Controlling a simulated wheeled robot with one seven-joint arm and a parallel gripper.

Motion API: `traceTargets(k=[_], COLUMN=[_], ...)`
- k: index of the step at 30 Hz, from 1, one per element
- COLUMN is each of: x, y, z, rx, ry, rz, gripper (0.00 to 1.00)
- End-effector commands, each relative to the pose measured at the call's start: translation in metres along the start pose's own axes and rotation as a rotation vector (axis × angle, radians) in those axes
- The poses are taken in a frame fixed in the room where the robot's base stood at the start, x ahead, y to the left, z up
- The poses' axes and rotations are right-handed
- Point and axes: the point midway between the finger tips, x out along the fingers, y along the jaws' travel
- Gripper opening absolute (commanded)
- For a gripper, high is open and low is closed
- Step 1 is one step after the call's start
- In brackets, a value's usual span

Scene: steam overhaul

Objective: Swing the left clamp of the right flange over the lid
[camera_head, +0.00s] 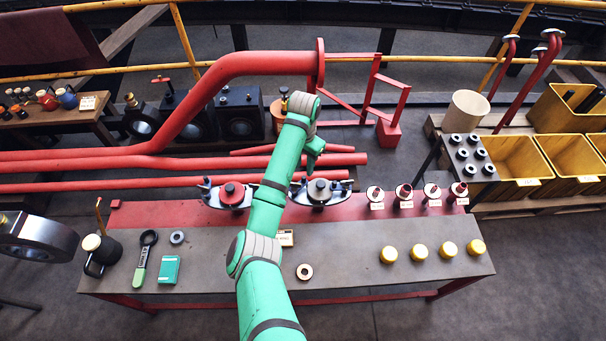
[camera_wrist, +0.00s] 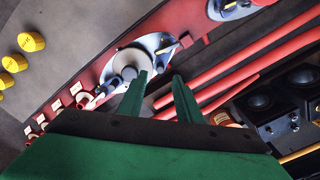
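The right flange (camera_head: 320,201) stands on the red back strip of the bench, with a round grey lid (camera_head: 319,188) and a knob on top. It also shows in the wrist view, where its grey lid (camera_wrist: 122,62) is partly covered by a finger. Its left clamp (camera_head: 296,186) appears at the flange's upper right in the wrist view (camera_wrist: 166,48), pointing outward. Its right clamp (camera_head: 346,184) is at the opposite side. My gripper (camera_wrist: 161,76) is open and empty, its fingertips near the flange's edge and left clamp. Whether it touches anything cannot be told.
The left flange (camera_head: 232,194) with a red lid stands close by. Red pipes (camera_head: 180,162) run behind the bench. Several labelled valves (camera_head: 404,192) stand to the right. Yellow caps (camera_head: 419,252), a ring (camera_head: 304,271) and a wrench (camera_head: 143,258) lie in front.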

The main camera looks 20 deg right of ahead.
Motion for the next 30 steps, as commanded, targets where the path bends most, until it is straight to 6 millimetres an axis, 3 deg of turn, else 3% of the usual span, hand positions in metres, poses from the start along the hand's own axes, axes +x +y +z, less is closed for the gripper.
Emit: traceTargets(k=[6,10,23,24,28,30], x=[0.038,0.052,0.063,0.063,0.063,0.063], y=[0.001,0.001,-0.003,-0.003,-0.002,-0.002], z=[0.001,0.000,0.003,0.003,0.002,0.002], rx=[-0.001,0.000,-0.006,-0.006,-0.006,-0.005], ry=[-0.001,0.000,0.002,0.002,0.002,0.002], rz=[0.002,0.001,0.000,0.000,0.000,0.000], gripper=[0.32,0.32,0.32,0.29,0.00,0.00])
